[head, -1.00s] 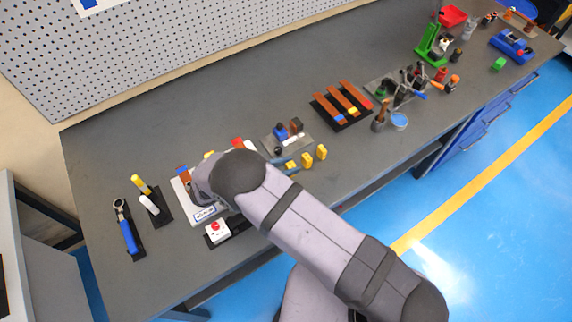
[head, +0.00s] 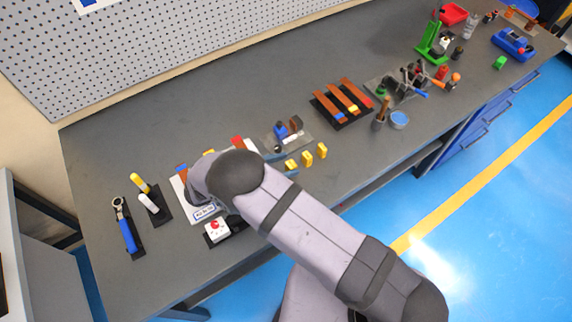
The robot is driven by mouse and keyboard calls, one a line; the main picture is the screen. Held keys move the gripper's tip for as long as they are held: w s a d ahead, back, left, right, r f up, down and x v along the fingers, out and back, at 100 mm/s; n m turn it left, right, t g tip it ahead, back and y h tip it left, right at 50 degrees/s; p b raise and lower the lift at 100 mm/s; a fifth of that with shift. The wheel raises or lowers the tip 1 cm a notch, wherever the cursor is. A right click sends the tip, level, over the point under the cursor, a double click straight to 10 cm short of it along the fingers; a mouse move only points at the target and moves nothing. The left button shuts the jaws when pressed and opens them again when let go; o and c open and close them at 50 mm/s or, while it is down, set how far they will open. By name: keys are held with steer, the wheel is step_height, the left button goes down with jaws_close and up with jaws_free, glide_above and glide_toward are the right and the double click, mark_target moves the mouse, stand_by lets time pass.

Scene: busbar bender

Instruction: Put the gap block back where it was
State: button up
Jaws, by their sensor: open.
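My arm's wrist end (head: 200,182) hangs over the white-based bender (head: 203,213) and covers most of it. The jaws are hidden behind the wrist, so I cannot see what lies between them. Three yellow blocks (head: 307,158) stand in a row on the grey bench to the right of my forearm, and they look like gap blocks. Another yellow part (head: 209,153) shows just behind the wrist. I cannot tell which of these is the task's gap block.
A red-button box (head: 217,230) is in front of the bender. Copper bars (head: 343,103) rest on a black rack to the right. The bench behind the bender is clear.

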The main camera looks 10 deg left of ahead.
steer(key=b+v, duration=0.4)
steer(key=v, duration=0.5)
steer(key=shift+s+a, duration=0.2)
steer(key=shift+s+a+r+b, duration=0.35)
steer(key=shift+s+a, duration=0.05)
steer(key=shift+s, duration=0.05)
steer(key=w+d+r+m+g+y, duration=0.15)
steer(key=d+m+g, duration=0.3)
steer(key=d, duration=0.55)
steer(key=w+d+m+g, duration=0.2)
steer(key=d+m+g, duration=0.3)
steer(key=d, duration=0.4)
steer(key=s+d+r+m+y, duration=0.1)
steer(key=s+d+m+y, duration=0.7)
steer(key=d+m, duration=0.6)
steer(key=shift+s+m, duration=0.65)
steer(key=shift+m, duration=1.1)
